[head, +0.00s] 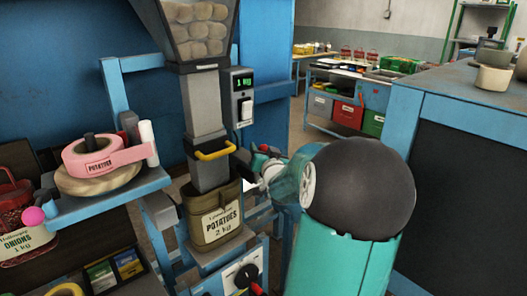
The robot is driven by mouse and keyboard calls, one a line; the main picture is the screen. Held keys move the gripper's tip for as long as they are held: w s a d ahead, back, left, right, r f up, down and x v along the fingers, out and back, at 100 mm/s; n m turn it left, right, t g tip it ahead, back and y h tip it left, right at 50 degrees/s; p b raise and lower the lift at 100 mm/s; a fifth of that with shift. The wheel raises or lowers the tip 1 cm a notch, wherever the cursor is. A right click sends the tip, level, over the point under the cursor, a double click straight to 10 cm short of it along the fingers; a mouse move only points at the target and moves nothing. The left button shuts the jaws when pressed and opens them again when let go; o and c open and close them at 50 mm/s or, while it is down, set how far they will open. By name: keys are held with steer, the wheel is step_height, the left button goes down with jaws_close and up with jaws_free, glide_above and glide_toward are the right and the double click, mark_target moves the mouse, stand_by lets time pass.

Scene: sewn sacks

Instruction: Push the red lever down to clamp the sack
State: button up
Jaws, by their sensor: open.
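An olive sack (215,222) labelled POTATOES 2 kg hangs upright around the lower end of the grey filling spout (207,140). A yellow handle (216,150) sits across the spout above the sack. A small red part (274,151) shows just above my gripper, right of the spout; I cannot tell whether it is the red lever. My gripper (250,184) is open beside the sack's upper right side. Its fingertips are small and partly hidden, and I cannot tell whether they touch anything. My teal and black arm covers the area to the right.
A hopper (200,32) of potatoes tops the spout, with a scale display (243,83) beside it. A blue shelf at left holds a pink label roll (95,157). A control panel (240,277) is below the sack. A blue-framed bench (470,105) stands right.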

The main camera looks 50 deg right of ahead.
jaws_close()
